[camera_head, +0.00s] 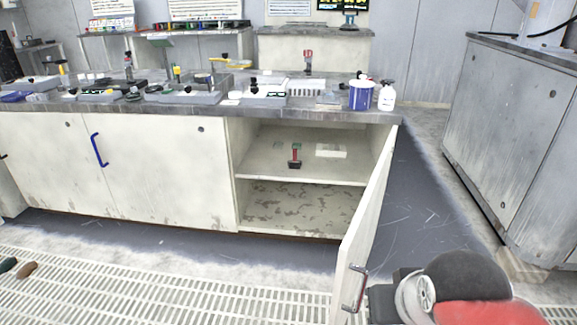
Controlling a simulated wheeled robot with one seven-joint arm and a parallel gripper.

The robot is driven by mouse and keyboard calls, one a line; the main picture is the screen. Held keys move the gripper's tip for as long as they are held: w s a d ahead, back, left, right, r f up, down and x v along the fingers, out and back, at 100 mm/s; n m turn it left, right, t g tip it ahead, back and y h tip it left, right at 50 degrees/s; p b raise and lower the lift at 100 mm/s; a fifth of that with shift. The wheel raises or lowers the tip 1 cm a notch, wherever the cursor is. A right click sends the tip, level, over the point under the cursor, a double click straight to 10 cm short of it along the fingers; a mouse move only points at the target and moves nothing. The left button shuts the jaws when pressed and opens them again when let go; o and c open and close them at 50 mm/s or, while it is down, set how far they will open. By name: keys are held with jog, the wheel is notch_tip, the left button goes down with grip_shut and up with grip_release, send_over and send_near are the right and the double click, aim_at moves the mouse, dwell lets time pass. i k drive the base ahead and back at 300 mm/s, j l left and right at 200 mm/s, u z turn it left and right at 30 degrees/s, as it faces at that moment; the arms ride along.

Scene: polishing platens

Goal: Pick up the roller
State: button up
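A small upright object with a red handle, a greenish top and a dark base (295,156) stands on the upper shelf of the open cabinet (262,162). It may be the roller, but it is too small to be sure. My arm enters at the bottom right, and its dark end, my gripper (381,303), is close beside the metal handle (354,288) of the open cabinet door (368,210). The fingers do not show clearly, so I cannot tell whether they touch the handle. My gripper is well apart from the red-handled object.
A pale flat block (331,150) lies on the same shelf. The worktop (215,106) holds several trays, a blue tub (360,95) and a white bottle (387,97). The open door juts towards me. A grey cabinet (515,140) stands right; the dark floor strip (425,205) between is clear.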

aim_at(291, 165)
jog(key=j, duration=0.95)
jog(key=i+j+z, duration=0.1)
jog(key=j, duration=0.9)
jog(key=i+j+z, duration=0.1)
jog(key=i+j, duration=0.7)
jog(key=i+l, duration=0.2)
jog(key=i, duration=0.3)
jog(key=i+l, duration=0.2)
jog(key=i, duration=0.3)
jog(key=k+z, duration=0.05)
